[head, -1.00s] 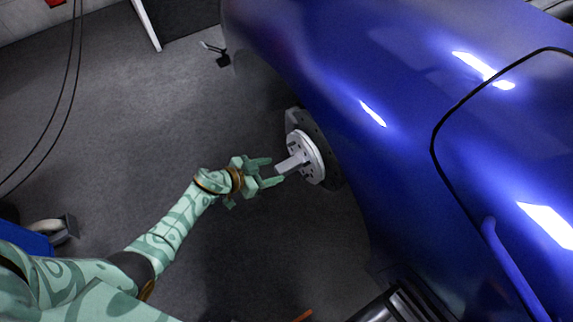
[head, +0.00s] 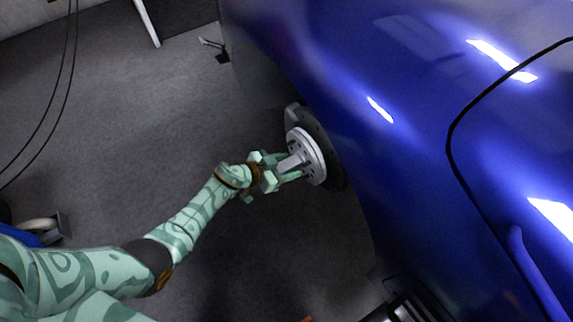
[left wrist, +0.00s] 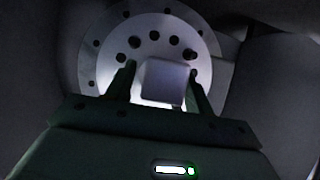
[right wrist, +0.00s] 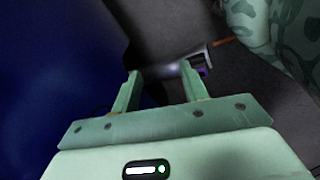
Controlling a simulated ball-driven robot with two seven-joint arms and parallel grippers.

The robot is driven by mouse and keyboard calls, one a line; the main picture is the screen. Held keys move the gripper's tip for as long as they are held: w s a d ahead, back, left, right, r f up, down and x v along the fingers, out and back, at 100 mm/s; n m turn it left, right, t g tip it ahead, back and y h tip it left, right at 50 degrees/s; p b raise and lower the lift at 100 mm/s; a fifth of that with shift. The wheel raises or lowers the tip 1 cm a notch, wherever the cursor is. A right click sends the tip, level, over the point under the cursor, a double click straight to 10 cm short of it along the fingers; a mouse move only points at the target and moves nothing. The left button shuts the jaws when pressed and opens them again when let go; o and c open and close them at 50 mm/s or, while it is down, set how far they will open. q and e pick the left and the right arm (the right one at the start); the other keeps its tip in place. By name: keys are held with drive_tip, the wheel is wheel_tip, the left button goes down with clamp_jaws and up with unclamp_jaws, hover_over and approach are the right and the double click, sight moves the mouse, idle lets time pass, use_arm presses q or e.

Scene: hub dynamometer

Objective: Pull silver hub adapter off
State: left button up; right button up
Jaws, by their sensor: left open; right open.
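The silver hub adapter (head: 309,152) is a round plate with holes and a square stub sticking out toward my arm. It sits against the dark brake disc (head: 328,163) on the side of the blue car. My left gripper (head: 288,166) is open, with its fingers on either side of the stub. In the left wrist view the stub's square end (left wrist: 165,81) lies between the two fingers (left wrist: 160,88), and the holed plate (left wrist: 150,40) is behind it. I cannot tell whether the fingers touch the stub. My right gripper (right wrist: 158,85) is open and empty.
The blue car body (head: 330,60) fills the right side of the head view, close above and beside the hub. Thin black cables (head: 70,70) hang at the far left.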

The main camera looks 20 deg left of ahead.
use_arm(q)
clamp_jaws()
drive_tip(key=shift+w+r, duration=0.1)
drive_tip(key=s+a+p, duration=0.2)
drive_tip(key=s+a, duration=0.2)
drive_tip(key=s, duration=0.1)
drive_tip(key=shift+s, duration=0.2)
idle(1.0)
drive_tip(key=shift+a, duration=0.15)
idle(0.4)
